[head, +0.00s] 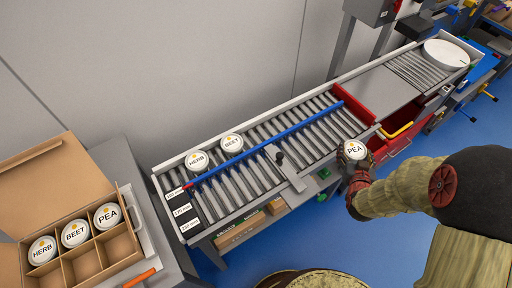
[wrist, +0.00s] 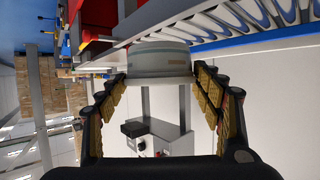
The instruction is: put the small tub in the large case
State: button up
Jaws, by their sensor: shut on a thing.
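A small round tub with a white lid marked PEA (head: 354,149) is in my gripper (head: 358,163), beside the front edge of the roller conveyor near its red section. In the wrist view the tub (wrist: 158,60) sits between the two fingers of my gripper (wrist: 155,82), seen from the side. The brown cardboard case (head: 135,247) stands open at the far left, its lid folded back. Three lidded tubs, HERB (head: 42,250), BEET (head: 75,234) and PEA (head: 107,216), fill its back row. The front compartments that I can see look empty.
The roller conveyor (head: 250,187) runs between my gripper and the case. Tubs HERB (head: 197,160) and BEET (head: 232,143) stand behind its blue rail (head: 262,145). A grey crossbar (head: 285,168) with a black knob spans the front lane. An orange-handled tool (head: 139,278) lies beside the case.

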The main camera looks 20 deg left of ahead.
aim_at(91, 268)
jog(key=k+j+u, duration=0.15)
jog(key=k+j, duration=0.4)
jog(key=k, duration=0.25)
jog(key=k+j+u, duration=0.15)
jog(key=k+j, duration=0.5)
jog(key=k, duration=0.1)
